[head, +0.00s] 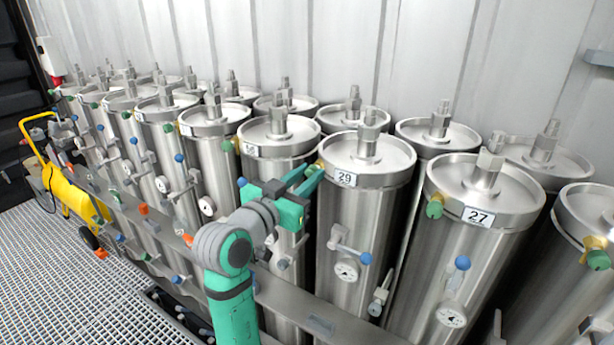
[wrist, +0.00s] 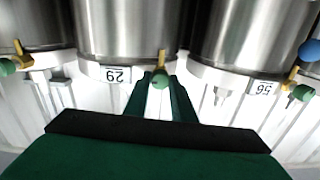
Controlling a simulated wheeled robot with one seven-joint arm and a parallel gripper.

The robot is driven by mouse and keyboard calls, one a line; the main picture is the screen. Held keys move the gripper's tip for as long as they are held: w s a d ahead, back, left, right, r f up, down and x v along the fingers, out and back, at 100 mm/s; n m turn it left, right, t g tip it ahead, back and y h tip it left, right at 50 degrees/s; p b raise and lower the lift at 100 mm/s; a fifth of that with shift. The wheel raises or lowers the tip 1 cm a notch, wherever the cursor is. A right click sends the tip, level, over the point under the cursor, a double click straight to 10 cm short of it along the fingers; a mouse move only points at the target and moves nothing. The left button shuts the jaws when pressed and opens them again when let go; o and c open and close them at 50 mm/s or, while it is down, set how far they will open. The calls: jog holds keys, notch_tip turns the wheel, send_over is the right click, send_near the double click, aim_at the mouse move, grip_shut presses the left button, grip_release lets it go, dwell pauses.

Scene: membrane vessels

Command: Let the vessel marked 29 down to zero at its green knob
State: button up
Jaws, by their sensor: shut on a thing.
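The vessel marked 29 (head: 340,225) is a tall steel cylinder with a white number label (head: 345,179) under its lid. In the wrist view, the vessel (wrist: 120,30) and its label (wrist: 116,74) appear upside down. Its green knob (wrist: 160,79) on a brass fitting sits between my two fingers there. My gripper (head: 312,176) reaches the upper left of vessel 29 in the head view and is shut on that knob, mostly hiding it. In the wrist view my gripper (wrist: 160,95) points at the vessel's rim. The vessel's round gauge (head: 346,271) shows lower down; its needle is too small to read.
Vessel 27 (head: 470,240) stands to the right with its own green knob (head: 434,207). A neighbouring vessel (wrist: 250,35) with another green knob (wrist: 303,93) is close by. A blue-handled valve (head: 366,258) juts from vessel 29. A yellow cart (head: 75,195) stands on the grating at left.

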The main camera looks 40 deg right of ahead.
jog(key=m, duration=0.9)
jog(key=shift+f+m, duration=0.1)
jog(key=shift+m, duration=0.3)
jog(key=m, duration=0.9)
jog(key=shift+s+f+m, duration=0.1)
jog(key=shift+m, duration=0.2)
jog(key=o, duration=1.1)
jog(key=shift+c, duration=0.2)
jog(key=v, duration=1)
jog(key=shift+s+a, duration=0.15)
jog(key=shift+a, duration=0.25)
